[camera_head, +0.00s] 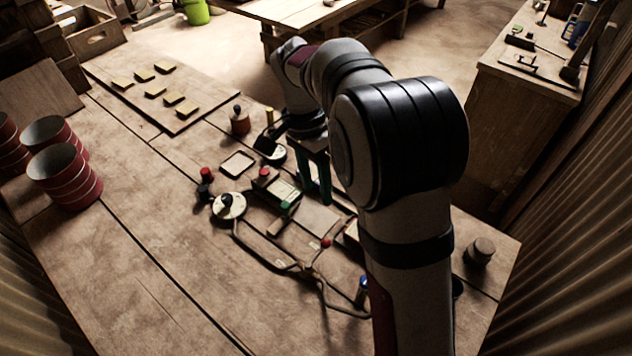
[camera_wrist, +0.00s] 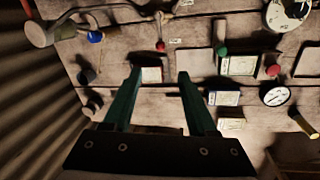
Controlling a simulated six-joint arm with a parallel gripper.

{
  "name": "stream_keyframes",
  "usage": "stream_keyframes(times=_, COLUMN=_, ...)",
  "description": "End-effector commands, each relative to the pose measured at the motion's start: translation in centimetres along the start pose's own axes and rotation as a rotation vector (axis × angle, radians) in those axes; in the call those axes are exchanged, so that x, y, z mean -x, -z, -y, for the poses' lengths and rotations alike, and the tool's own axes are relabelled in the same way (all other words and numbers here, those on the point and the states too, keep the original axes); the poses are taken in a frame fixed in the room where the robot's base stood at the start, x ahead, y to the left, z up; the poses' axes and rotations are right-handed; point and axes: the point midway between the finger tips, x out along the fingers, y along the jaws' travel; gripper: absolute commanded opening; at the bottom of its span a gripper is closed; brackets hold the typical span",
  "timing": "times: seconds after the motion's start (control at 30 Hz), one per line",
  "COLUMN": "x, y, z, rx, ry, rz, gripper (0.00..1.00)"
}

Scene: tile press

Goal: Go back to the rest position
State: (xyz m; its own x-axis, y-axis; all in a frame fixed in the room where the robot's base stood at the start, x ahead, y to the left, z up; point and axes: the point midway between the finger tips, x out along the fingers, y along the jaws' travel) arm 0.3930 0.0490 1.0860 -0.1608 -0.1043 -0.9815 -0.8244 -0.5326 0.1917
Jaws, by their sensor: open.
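My gripper (camera_head: 315,192) is over the bench among the press parts, its green fingers pointing down. In the wrist view my gripper (camera_wrist: 159,76) has its two fingers well apart, with nothing held between them. A small pale block (camera_wrist: 151,75) shows beyond the fingertips at the left finger; I cannot tell its height relative to them. The press's bent metal lever (camera_head: 272,257) lies in front of the gripper, with a red knob (camera_head: 326,243) near it. A green knob (camera_head: 285,206) stands to the gripper's left. A grey plate (camera_head: 318,220) lies just below the fingers in the picture.
A white disc with a black knob (camera_head: 228,207) and a framed pad (camera_head: 237,163) are left of the gripper. Yellow tiles (camera_head: 155,91) lie on a board farther back. Red-banded cans (camera_head: 66,180) stand at left. A round dial (camera_wrist: 276,96) is right of the fingers. The front left bench is clear.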

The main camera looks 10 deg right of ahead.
Motion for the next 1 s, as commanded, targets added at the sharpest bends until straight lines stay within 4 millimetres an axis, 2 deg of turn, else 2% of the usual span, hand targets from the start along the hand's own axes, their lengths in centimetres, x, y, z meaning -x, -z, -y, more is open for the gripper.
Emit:
stream_keyframes(times=0.2, x=0.0, y=0.0, z=0.0, rx=0.0, ry=0.0, rz=0.0, gripper=0.58)
stream_keyframes(times=0.27, x=0.4, y=-0.2, z=-0.7, rx=0.012, ry=0.007, rz=0.005, gripper=0.58)
stream_keyframes(times=0.37, x=2.1, y=-1.7, z=-4.9, rx=0.093, ry=0.05, rz=0.031, gripper=0.58)
stream_keyframes(times=0.4, x=2.7, y=-2.8, z=-7.6, rx=0.145, ry=0.077, rz=0.045, gripper=0.58)
stream_keyframes(times=0.47, x=2.9, y=-4.8, z=-11.7, rx=0.23, ry=0.122, rz=0.062, gripper=0.58)
stream_keyframes(times=0.5, x=2.6, y=-6.2, z=-14.1, rx=0.286, ry=0.153, rz=0.07, gripper=0.58)
stream_keyframes(times=0.6, x=0.9, y=-9.6, z=-19.1, rx=0.402, ry=0.223, rz=0.079, gripper=0.58)
stream_keyframes(times=0.7, x=-1.0, y=-11.9, z=-21.8, rx=0.482, ry=0.271, rz=0.076, gripper=0.58)
stream_keyframes(times=0.8, x=-2.0, y=-13.0, z=-22.9, rx=0.519, ry=0.292, rz=0.074, gripper=0.58)
stream_keyframes(times=1.0, x=-2.2, y=-13.2, z=-23.1, rx=0.526, ry=0.294, rz=0.075, gripper=0.58)
